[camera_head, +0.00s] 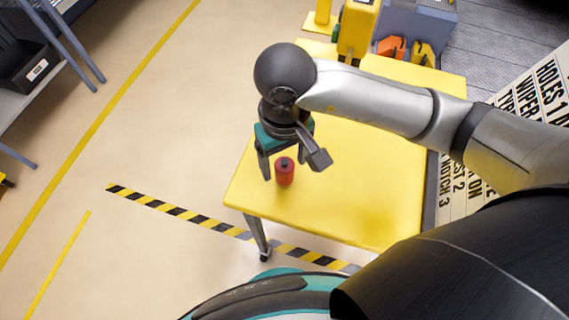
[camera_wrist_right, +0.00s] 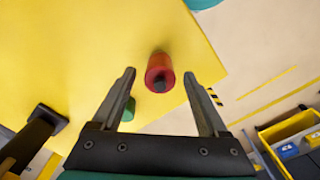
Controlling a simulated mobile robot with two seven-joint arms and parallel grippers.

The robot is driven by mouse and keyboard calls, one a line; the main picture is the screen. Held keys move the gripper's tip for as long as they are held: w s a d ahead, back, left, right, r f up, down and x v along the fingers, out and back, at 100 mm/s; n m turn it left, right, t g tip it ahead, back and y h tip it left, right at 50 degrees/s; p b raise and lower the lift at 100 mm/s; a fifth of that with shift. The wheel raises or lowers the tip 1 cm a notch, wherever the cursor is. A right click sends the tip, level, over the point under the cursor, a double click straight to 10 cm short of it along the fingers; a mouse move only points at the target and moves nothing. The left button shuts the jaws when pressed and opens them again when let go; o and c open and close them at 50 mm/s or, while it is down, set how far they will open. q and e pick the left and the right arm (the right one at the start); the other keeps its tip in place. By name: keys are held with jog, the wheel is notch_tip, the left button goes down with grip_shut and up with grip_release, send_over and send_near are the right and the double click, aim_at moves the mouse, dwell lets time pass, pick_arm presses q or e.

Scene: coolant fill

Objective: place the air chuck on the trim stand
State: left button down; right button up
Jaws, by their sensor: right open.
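A small red cylinder with a dark tip (camera_head: 285,172) stands on the yellow table near its left edge; it also shows in the right wrist view (camera_wrist_right: 159,72). It may be the air chuck, but I cannot confirm this. My right gripper (camera_head: 283,168) points down over it, open and empty. In the right wrist view the red cylinder lies between the lines of the two fingers, just past their tips. A yellow stand (camera_head: 322,19) is at the table's far edge; I cannot tell if it is the trim stand. My left gripper is not in view.
A tall yellow device (camera_head: 357,28) and a grey bin with orange and yellow items (camera_head: 415,30) are at the far side. A small green object (camera_wrist_right: 128,109) shows beside one finger. The yellow table (camera_head: 370,185) is clear in its middle and front.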

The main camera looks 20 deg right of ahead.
notch_tip(320, 180, up, 8)
jog(key=shift+r+p, duration=0.1)
jog(key=shift+p, duration=0.5)
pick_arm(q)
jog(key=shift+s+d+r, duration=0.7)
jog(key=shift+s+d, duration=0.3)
pick_arm(e)
jog(key=shift+r, duration=0.35)
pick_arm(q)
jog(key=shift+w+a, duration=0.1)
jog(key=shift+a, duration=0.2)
